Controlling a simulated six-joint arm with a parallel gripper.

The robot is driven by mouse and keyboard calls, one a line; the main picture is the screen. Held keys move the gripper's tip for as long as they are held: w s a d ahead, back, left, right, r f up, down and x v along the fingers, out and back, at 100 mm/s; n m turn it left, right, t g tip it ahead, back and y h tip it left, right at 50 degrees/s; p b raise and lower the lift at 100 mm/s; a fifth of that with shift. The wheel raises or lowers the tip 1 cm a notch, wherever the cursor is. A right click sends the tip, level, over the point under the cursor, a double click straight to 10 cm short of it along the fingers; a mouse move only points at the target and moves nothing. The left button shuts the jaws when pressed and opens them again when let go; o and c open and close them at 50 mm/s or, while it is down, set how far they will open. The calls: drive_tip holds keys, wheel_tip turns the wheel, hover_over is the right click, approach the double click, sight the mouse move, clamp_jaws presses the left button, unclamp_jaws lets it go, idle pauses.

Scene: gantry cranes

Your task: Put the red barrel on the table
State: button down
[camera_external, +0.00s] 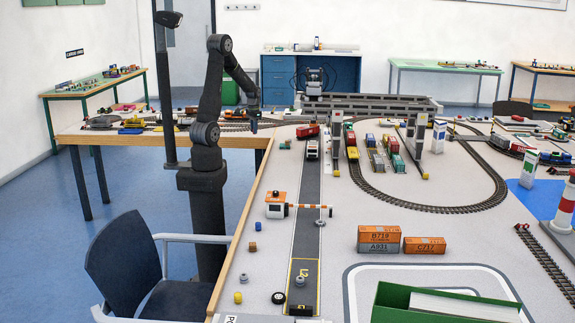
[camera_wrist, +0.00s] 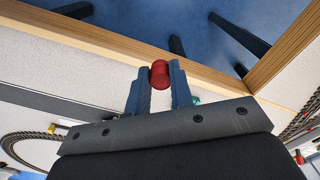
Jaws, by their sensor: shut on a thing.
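The red barrel (camera_wrist: 160,74) is a small red cylinder between the two fingertips in the wrist view. My gripper (camera_wrist: 159,80) is shut on it, with one finger on each side. In the external view my gripper (camera_external: 253,126) points down near the left edge of the white table (camera_external: 345,232), and the barrel cannot be made out there. In the wrist view the table's wooden edge (camera_wrist: 110,42) runs just beyond the barrel, with blue floor past it. The gap between barrel and table cannot be judged.
A small green piece (camera_external: 285,144) lies near my gripper. Several small loose pieces lie along the table's near left side.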

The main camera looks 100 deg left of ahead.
wheel_tip(320, 180, down, 9)
hover_over(286, 156)
drive_tip(key=shift+s+d, duration=0.25)
drive_tip(key=shift+s, duration=0.1)
drive_tip(key=shift+w+f, duration=0.2)
drive_tip(key=shift+f, duration=0.7)
drive_tip(key=shift+w+f, duration=0.15)
drive_tip(key=shift+f, duration=0.75)
drive_tip(key=shift+f, duration=0.15)
drive_tip(key=c, duration=1.3)
unclamp_jaws()
wheel_tip(286, 156, up, 12)
drive_tip(key=shift+r, duration=0.15)
